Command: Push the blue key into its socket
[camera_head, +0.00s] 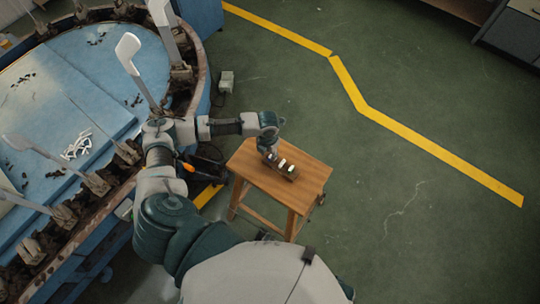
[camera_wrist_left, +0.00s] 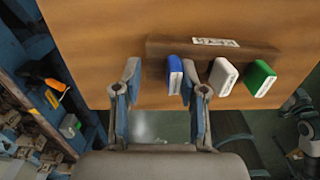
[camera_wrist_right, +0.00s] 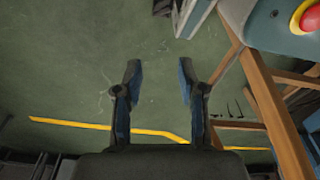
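A dark brown block (camera_wrist_left: 265,52) with a white label lies on a small wooden table (camera_head: 250,172). Three keys stand out from it in a row: a blue key (camera_wrist_left: 175,72), a white key (camera_wrist_left: 222,76) and a green key (camera_wrist_left: 260,77). My left gripper (camera_wrist_left: 160,80) is open and empty. In the left wrist view the blue key appears between its fingertips, close beside the right one; I cannot tell whether they touch. The blue key's socket is not clearly visible. My right gripper (camera_wrist_right: 160,75) is open and empty over the green floor, away from the block.
A large round blue-topped machine (camera_head: 110,60) with upright paddles stands at the left in the head view. A red button (camera_wrist_right: 310,16) shows at the right wrist view's upper right, near wooden table legs (camera_wrist_right: 275,110). The floor right of the table is clear.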

